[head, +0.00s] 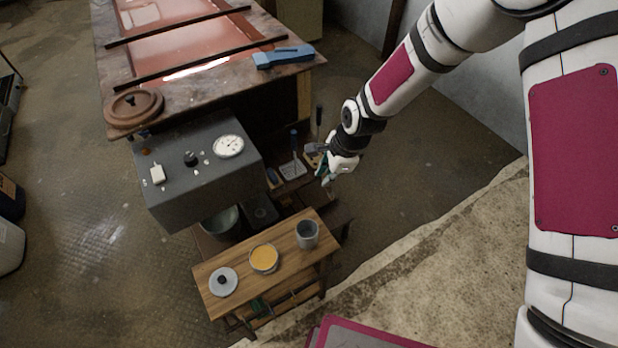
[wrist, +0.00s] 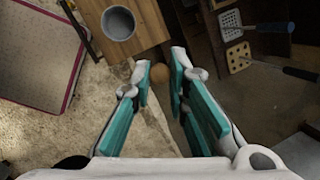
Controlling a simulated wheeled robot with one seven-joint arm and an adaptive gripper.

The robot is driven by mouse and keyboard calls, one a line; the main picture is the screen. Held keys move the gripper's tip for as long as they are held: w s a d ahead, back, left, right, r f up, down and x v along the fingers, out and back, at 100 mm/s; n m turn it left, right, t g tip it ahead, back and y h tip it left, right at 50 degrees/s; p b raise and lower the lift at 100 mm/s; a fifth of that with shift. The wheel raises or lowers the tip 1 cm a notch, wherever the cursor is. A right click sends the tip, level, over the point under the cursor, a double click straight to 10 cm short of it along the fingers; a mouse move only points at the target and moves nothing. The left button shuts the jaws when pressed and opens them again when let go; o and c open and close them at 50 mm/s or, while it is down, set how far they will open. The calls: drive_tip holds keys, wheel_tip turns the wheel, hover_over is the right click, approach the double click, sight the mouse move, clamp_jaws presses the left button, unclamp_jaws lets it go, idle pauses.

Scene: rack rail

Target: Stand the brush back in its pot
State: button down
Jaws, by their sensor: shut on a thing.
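The grey pot (head: 307,236) stands upright near the right end of a small wooden bench top. It also shows in the wrist view (wrist: 118,22), at upper left, and looks empty. My gripper (head: 326,176) is above the floor, behind and slightly right of the pot in the head view. In the wrist view its teal fingers (wrist: 161,82) are closed in around a rounded brown end (wrist: 159,72), which looks like part of the brush. The rest of the brush is hidden, and I cannot make it out in the head view. The held piece is apart from the pot.
The wooden bench top (head: 220,306) also holds a yellow-filled dish (head: 264,258) and a pale lidded disc (head: 223,281). A grey control box (head: 196,172) stands behind it. Two slotted tools, one blue-handled (wrist: 262,27) and one dark-handled (wrist: 290,72), are nearby.

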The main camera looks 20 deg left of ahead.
drive_tip(key=s+a+r+g+y, duration=0.1)
drive_tip(key=s+a+r+g, duration=0.2)
drive_tip(key=s+r, duration=0.25)
wheel_tip(320, 180, down, 14)
drive_tip(key=b, duration=0.4)
drive_tip(key=shift+s+r+b, duration=0.25)
drive_tip(key=shift+s+b, duration=0.05)
idle(0.6)
drive_tip(key=c, duration=1.5)
unclamp_jaws()
drive_tip(key=shift+d, duration=0.1)
drive_tip(key=v, duration=1.2)
drive_tip(key=shift+w+d+f, duration=0.1)
drive_tip(key=shift+d+f, duration=0.05)
